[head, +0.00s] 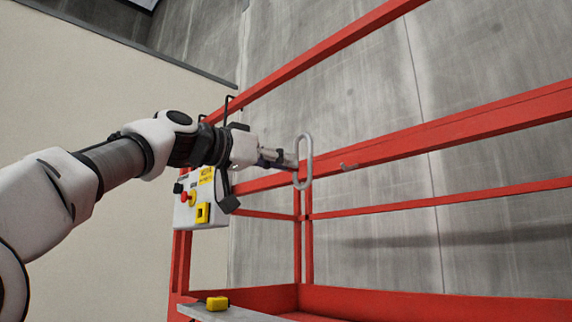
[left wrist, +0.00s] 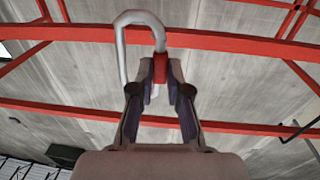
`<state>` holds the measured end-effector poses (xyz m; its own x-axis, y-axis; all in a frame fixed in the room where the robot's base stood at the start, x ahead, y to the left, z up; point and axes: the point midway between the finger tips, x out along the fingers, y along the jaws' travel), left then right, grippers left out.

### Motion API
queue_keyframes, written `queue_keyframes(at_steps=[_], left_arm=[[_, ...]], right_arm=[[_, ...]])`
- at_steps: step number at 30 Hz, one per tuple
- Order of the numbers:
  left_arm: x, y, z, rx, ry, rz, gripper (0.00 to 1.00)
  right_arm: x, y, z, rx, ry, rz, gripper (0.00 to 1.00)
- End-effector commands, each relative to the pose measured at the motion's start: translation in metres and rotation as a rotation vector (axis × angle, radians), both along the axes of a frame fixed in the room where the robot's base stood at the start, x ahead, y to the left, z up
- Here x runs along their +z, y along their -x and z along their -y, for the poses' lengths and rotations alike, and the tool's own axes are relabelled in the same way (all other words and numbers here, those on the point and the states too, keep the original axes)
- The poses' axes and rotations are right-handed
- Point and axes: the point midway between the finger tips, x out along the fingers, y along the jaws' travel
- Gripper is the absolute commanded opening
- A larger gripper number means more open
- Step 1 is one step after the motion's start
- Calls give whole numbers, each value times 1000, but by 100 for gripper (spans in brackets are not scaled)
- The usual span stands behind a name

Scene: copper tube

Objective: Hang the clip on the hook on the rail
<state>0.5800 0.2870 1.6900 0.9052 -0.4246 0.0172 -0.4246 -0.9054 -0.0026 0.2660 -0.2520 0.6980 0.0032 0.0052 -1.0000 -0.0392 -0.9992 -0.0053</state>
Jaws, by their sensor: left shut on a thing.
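The clip (head: 305,160) is a silver-grey elongated loop, held upright at the tips of my left gripper (head: 287,160). In the left wrist view the clip (left wrist: 122,48) rises above the fingertips and curves over to the left, in front of a red rail. My left gripper (left wrist: 160,80) is shut on its right side; the fingers hide part of it. I cannot make out the hook in the left wrist view. My right gripper is not in view.
Red guardrails and posts surround a platform. A control box (head: 201,200) with red and yellow buttons hangs below my left wrist. A yellow item (head: 217,303) lies on a grey ledge at the bottom. A concrete wall (head: 380,240) stands behind the rails.

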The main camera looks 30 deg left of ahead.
Motion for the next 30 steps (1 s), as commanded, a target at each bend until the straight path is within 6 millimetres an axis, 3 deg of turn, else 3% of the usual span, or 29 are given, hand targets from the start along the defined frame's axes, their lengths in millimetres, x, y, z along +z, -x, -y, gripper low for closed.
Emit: queue_keyframes(at_steps=[7, 30], left_arm=[[-5, 1, 1, 42, 0, 1, 0], [-3, -59, 23, 46, 3, 0, 0]], right_arm=[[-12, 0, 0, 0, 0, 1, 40], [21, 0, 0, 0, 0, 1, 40]])
